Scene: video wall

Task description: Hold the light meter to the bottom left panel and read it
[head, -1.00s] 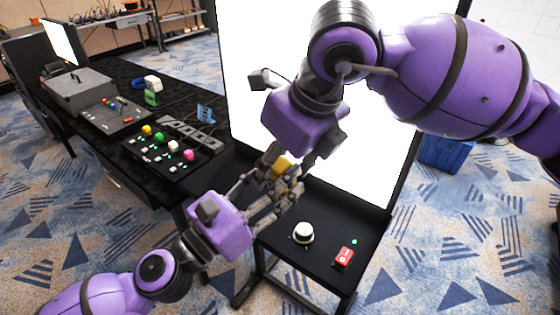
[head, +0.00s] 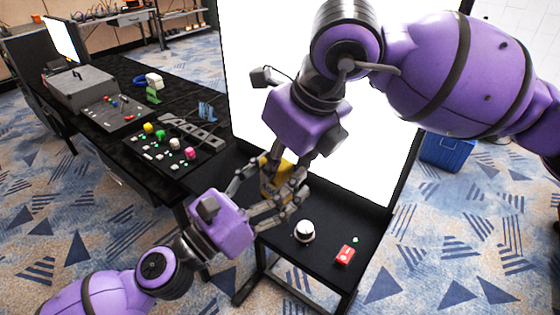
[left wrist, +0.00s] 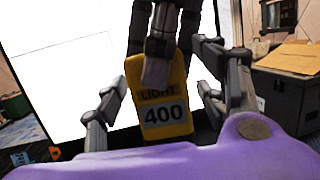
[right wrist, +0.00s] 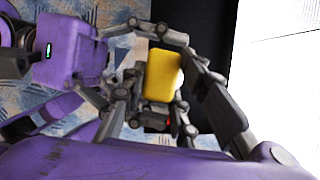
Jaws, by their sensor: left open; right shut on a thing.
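The yellow light meter (head: 272,172) is in front of the lower part of the large white video wall (head: 260,60). My right gripper (head: 286,180) is shut on it. In the left wrist view the meter's face (left wrist: 163,100) reads "LIGHT 400". The right wrist view shows its plain yellow side (right wrist: 162,75). My left gripper (head: 272,192) is open, with fingers on either side of the meter; I cannot tell if they touch it. A faint seam line shows on the wall (left wrist: 75,60). Whether the meter touches the wall is hidden.
A dark table at left holds a control board with coloured buttons (head: 175,145) and a grey case (head: 78,88). A blue bin (head: 446,152) stands on the carpet at right.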

